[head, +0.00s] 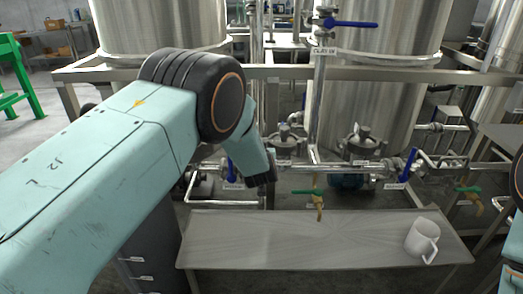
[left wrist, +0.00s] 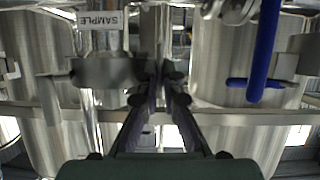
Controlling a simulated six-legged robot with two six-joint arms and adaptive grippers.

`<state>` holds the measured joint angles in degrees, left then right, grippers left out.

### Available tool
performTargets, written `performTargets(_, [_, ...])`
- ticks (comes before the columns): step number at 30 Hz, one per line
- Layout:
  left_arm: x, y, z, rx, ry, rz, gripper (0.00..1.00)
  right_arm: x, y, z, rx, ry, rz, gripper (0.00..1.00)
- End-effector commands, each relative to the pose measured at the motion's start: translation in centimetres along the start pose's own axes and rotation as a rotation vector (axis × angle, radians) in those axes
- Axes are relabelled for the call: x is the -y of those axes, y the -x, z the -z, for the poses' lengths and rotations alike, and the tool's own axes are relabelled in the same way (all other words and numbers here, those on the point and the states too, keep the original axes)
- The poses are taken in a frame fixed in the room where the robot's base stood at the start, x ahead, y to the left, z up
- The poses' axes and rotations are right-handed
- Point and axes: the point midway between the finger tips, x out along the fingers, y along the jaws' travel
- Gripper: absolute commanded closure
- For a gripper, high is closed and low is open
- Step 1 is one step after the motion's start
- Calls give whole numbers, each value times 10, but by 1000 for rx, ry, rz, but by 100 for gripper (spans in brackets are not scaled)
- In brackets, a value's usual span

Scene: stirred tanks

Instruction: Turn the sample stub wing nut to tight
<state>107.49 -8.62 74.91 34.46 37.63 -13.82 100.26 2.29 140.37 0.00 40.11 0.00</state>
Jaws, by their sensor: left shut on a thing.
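My left gripper (head: 266,184) reaches down to the pipework between the two steel tanks. In the left wrist view its two fingers (left wrist: 160,78) come close together beside a grey clamp band (left wrist: 105,72) on a pipe stub. A white tag reading SAMPLE (left wrist: 100,19) hangs by that stub. The gripper is shut on the wing nut, which is mostly hidden between the dark fingertips, so its angle cannot be read. In the head view my own arm and gripper cover the stub. My right gripper is not in view.
A blue valve handle (left wrist: 264,50) stands right of the fingers in the wrist view. The bench's middle is clear.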

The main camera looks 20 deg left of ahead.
Motion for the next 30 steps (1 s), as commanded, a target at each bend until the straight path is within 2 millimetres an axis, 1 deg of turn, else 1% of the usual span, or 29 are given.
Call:
performTargets(6, [-1,0,1,-2,-32,12,100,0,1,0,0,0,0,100])
performTargets(18, [0,0,1,-3,-35,14,100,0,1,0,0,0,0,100])
performTargets(19, [0,0,1,-3,-35,14,91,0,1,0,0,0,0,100])
performTargets(26, [0,0,0,-2,-34,14,72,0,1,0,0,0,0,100])
performTargets(30, [0,0,0,-1,-34,14,71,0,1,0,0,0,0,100])
